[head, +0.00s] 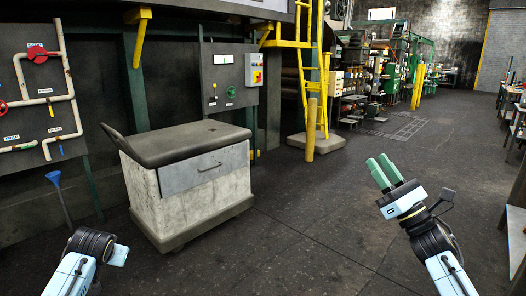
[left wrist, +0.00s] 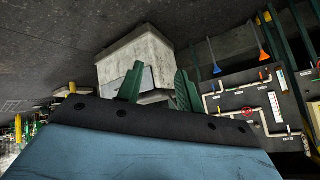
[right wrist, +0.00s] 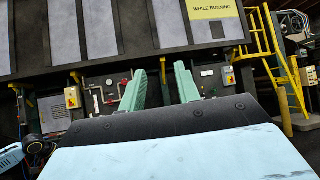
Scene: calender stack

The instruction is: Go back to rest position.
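My right gripper (head: 379,161) is raised over the floor at the right of the head view, with its green fingers pointing up and left. In the right wrist view my right gripper (right wrist: 160,72) has its two fingers apart with nothing between them. My left arm comes in at the bottom left of the head view; its fingers are hidden there. In the left wrist view my left gripper (left wrist: 158,72) has its green fingers apart and empty. The white cart (head: 190,190) lies beyond them, and I cannot tell any contact.
The cart has a dark lid and a grey drawer front. A pipe panel (head: 45,100) stands at the left, with a blue funnel (head: 57,184) below it. A yellow ladder (head: 322,90) and post (head: 311,130) stand behind. Dark floor (head: 300,220) lies clear between my arms.

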